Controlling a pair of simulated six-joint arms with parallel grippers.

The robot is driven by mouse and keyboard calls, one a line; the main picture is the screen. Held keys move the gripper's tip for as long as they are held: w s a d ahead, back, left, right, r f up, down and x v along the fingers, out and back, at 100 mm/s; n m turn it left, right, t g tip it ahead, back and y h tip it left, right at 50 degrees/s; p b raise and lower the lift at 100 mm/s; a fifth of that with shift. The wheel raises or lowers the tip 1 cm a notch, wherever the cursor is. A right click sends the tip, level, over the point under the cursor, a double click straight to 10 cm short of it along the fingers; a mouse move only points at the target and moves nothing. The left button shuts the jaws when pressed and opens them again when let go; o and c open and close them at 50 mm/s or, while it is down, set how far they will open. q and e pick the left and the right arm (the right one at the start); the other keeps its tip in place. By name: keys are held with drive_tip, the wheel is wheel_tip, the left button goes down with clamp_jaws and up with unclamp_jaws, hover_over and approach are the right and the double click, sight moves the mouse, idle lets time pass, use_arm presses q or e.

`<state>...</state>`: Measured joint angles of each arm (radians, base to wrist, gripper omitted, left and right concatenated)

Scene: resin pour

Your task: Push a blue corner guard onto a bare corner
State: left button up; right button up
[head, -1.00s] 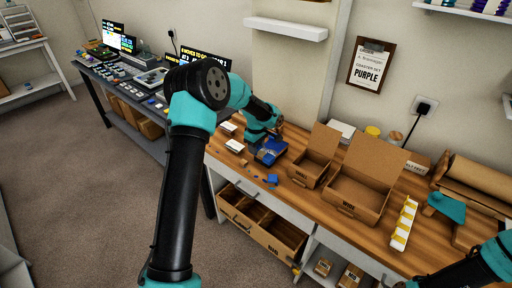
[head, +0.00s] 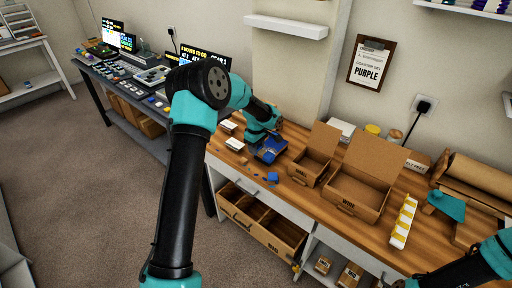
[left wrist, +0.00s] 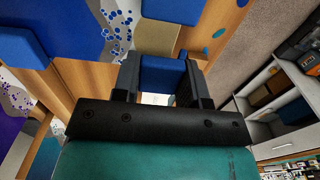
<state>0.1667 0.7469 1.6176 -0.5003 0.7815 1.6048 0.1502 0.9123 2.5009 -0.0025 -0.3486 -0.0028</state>
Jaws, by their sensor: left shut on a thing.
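My left gripper (left wrist: 162,80) is shut on a blue corner guard (left wrist: 162,72), held between its two dark fingers. In the head view the left gripper (head: 263,147) is low over the bench, at a blue slab (head: 271,154) whose details are partly hidden by the arm. In the left wrist view a slab (left wrist: 70,20) with blue and white speckled patterning lies beyond the fingers. A blue block (left wrist: 18,48) sits at its left and another (left wrist: 172,10) at the top. A tan block (left wrist: 158,38) lies just beyond the held guard; I cannot tell whether they touch. My right gripper is out of view.
Small blue pieces (head: 272,177) lie near the bench's front edge. Two open cardboard boxes, a smaller one (head: 308,172) and a larger one (head: 356,195), stand right of the slab. A white and yellow strip (head: 403,222) and a brown roll (head: 478,178) lie farther right.

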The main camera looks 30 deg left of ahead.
use_arm(q)
drive_tip(key=shift+s+d+f, duration=0.1)
drive_tip(key=shift+s+f, duration=0.1)
drive_tip(key=shift+f, duration=0.75)
idle(0.3)
drive_tip(key=o, duration=0.8)
drive_tip(key=shift+c, duration=0.2)
drive_tip(key=shift+o, duration=1)
drive_tip(key=shift+w+r, duration=0.2)
drive_tip(key=shift+r, duration=0.75)
drive_tip(key=shift+w+d+r, duration=0.1)
drive_tip(key=shift+d+r, duration=0.05)
drive_tip(key=shift+r, duration=3.1)
drive_tip(key=shift+c, duration=0.2)
clamp_jaws()
drive_tip(key=shift+a, duration=0.3)
